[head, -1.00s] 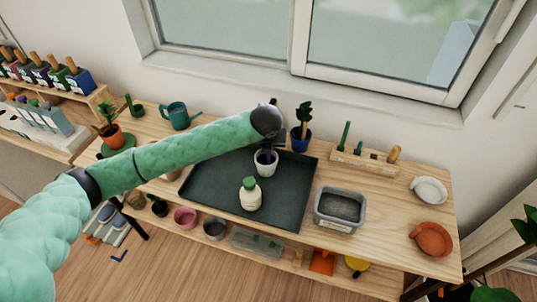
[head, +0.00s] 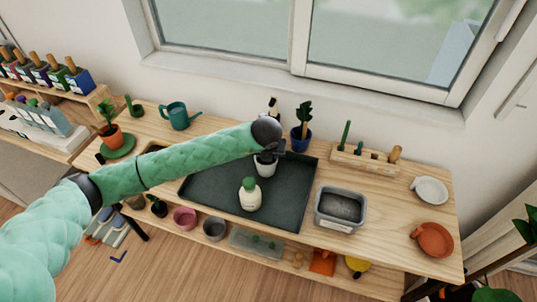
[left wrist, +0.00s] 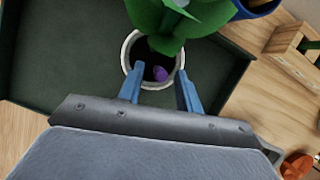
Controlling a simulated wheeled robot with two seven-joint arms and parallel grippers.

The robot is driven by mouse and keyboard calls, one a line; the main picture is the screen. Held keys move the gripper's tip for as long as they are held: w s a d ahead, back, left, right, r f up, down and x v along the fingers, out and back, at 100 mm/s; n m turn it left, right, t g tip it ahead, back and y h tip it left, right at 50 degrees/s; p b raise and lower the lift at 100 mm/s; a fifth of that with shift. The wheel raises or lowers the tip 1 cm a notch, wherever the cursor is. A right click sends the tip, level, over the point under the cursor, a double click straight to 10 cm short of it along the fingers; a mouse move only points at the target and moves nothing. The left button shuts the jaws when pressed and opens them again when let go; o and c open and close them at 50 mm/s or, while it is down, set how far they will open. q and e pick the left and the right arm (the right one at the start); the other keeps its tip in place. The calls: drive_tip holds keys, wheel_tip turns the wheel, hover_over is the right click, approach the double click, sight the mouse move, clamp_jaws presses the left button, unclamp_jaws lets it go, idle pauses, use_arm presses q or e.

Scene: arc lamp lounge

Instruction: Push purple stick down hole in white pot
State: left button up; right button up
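The white pot (head: 264,169) stands on the dark tray, its mouth partly hidden by my left gripper. In the left wrist view the pot's pale rim (left wrist: 128,62) circles a dark interior. The rounded end of the purple stick (left wrist: 160,73) shows inside the mouth, near the side closest to me; its lower part is hidden. My left gripper (left wrist: 158,80) has its two blue fingers apart at the near rim, with the purple end between them and a visible gap on each side. It also shows at the pot in the head view (head: 268,152). My right gripper is not in view.
Green leaves (left wrist: 170,40) cover the far rim in the left wrist view. A blue-potted plant (head: 301,138) is behind, and a grey bin (head: 340,208) stands to the right.

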use_arm(q)
drive_tip(key=shift+r, duration=0.15)
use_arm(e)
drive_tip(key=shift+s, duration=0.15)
